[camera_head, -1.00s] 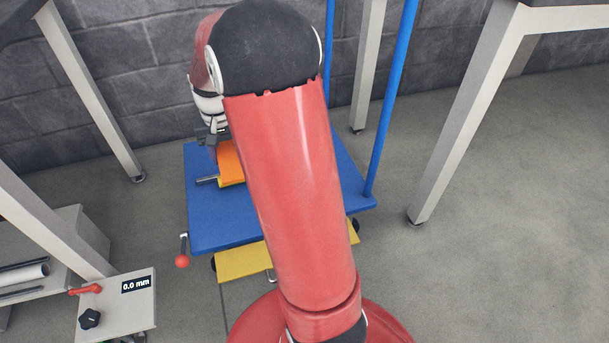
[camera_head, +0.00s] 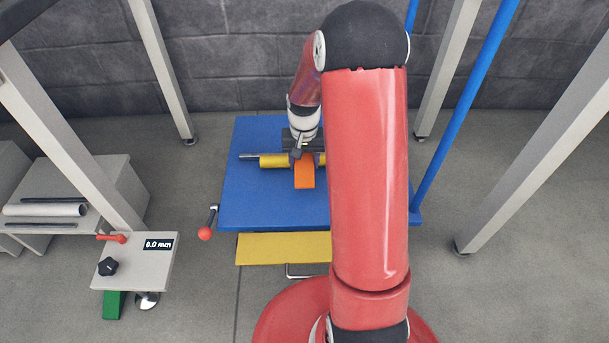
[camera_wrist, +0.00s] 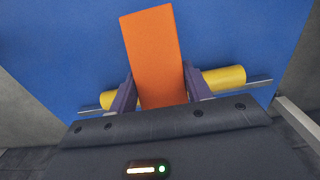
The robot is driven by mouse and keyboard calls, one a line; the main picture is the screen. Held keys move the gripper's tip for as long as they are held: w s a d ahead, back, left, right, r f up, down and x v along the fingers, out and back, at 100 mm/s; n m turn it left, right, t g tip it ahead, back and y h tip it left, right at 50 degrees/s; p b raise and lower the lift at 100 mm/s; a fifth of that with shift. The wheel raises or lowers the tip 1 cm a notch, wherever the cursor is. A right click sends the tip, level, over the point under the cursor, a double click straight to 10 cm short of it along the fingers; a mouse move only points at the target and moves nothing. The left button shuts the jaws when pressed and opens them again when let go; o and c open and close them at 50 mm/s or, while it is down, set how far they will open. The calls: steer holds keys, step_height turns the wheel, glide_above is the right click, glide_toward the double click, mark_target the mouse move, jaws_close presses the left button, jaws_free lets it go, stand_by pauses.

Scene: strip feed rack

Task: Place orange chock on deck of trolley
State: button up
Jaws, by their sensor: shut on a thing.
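The orange chock (camera_head: 305,172) is a slanted block held in my gripper (camera_head: 304,157). In the wrist view the orange chock (camera_wrist: 153,55) sits between the two purple fingers of my gripper (camera_wrist: 158,92), which are shut on it. It is over the blue deck of the trolley (camera_head: 265,200), which also fills much of the wrist view (camera_wrist: 60,45). Whether the chock touches the deck cannot be told. My arm hides the right part of the deck.
A yellow roll on a metal rod (camera_head: 272,161) lies on the deck beside the chock, partly behind my gripper. A red-knobbed lever (camera_head: 205,233) is at the deck's left edge, and a blue post (camera_head: 470,100) rises at its right. A grey panel reading 0.0 mm (camera_head: 135,262) stands left.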

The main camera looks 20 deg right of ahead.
mark_target(304, 173)
steer(key=shift+f+b, duration=0.45)
steer(key=shift+f, duration=2.1)
steer(key=shift+f, duration=0.2)
steer(key=o, duration=1.1)
